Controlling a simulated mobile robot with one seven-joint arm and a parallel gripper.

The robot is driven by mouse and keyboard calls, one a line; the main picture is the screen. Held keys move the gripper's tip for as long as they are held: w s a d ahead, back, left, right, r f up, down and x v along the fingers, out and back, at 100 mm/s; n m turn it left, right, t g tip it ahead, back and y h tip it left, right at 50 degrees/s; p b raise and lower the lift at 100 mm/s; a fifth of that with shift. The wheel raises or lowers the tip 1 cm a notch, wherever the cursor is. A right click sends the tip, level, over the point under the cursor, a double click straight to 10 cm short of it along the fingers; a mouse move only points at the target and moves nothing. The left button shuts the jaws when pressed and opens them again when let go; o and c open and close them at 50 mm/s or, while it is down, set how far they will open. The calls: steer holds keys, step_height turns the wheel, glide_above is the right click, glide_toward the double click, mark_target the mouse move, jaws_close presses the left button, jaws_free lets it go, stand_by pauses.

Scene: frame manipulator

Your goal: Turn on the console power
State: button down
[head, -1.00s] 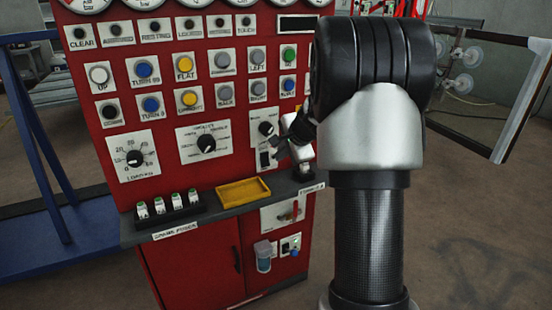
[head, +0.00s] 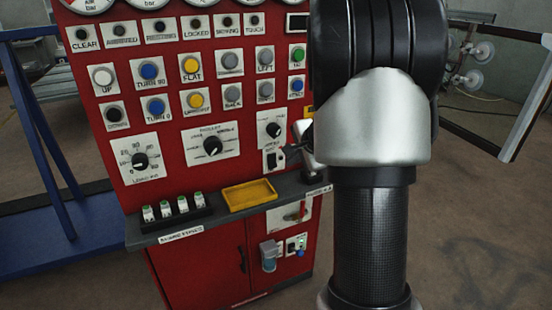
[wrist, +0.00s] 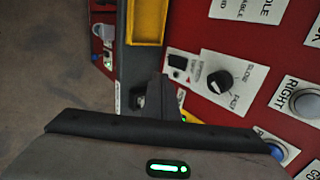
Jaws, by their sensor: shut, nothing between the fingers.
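The red console (head: 120,190) fills the left and middle of the head view. A black rocker switch (head: 272,160) sits under a black knob (head: 273,129) on its right side; the wrist view shows this switch (wrist: 178,62) beside the knob marked slow and fast (wrist: 219,82). A red handle (head: 297,213) is on a light plate below the shelf. No label readable here says power. My gripper (head: 296,154) is mostly hidden behind my arm, close to the console just right of the rocker switch; contact cannot be told. Its dark fingers (wrist: 150,95) are shut and empty.
A shelf (head: 225,206) juts from the console, with a yellow tray (head: 250,195) and several green-topped items (head: 173,207). Buttons cover the panel above. A blue frame (head: 40,120) stands at left. The floor (head: 470,240) at right is clear.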

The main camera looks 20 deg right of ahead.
steer(key=shift+f, duration=0.15)
steer(key=b, duration=0.2)
glide_toward(273, 167)
steer(key=f, duration=0.1)
steer(key=s+f, duration=0.1)
steer(key=f, duration=0.1)
steer(key=shift+a+f, duration=0.1)
steer(key=shift+f, duration=0.15)
steer(key=shift+w+f+p, duration=0.25)
steer(key=shift+w, duration=0.95)
steer(key=shift+w+f+p, duration=0.2)
steer(key=shift+w+f, duration=0.05)
steer(key=shift+w, duration=0.9)
steer(key=shift+w+f+b, duration=0.15)
steer(key=shift+f+b, duration=0.1)
steer(key=shift+b, duration=0.05)
steer(key=shift+w+r, duration=0.1)
steer(key=shift+r, duration=0.05)
